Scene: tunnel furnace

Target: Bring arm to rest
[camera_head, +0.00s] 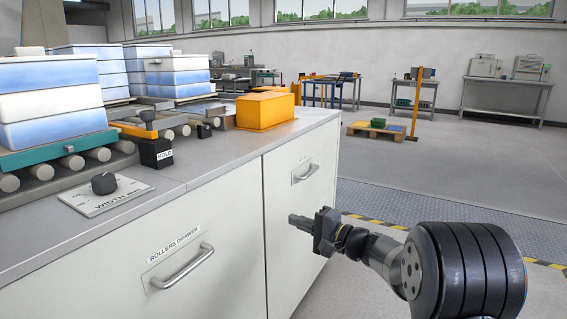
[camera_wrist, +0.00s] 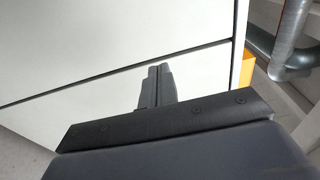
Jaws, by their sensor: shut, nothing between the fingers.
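My gripper (camera_head: 298,221) is at the right of the white cabinet in the head view, in front of its right-hand drawer panel. Its fingers are shut together and hold nothing. In the wrist view my gripper (camera_wrist: 155,84) shows with its two dark fingers side by side, against white cabinet panels. I cannot tell the exact gap between the fingertips and the cabinet. The arm comes in from the lower right of the head view.
The white cabinet (camera_head: 225,262) has a handle labelled rollers drawer (camera_head: 182,268) and a second handle (camera_head: 306,173). On its top are a width knob (camera_head: 104,184), a hold lever (camera_head: 155,151), an orange box (camera_head: 265,110) and stacked blue-white trays (camera_head: 50,105). Floor to the right is open.

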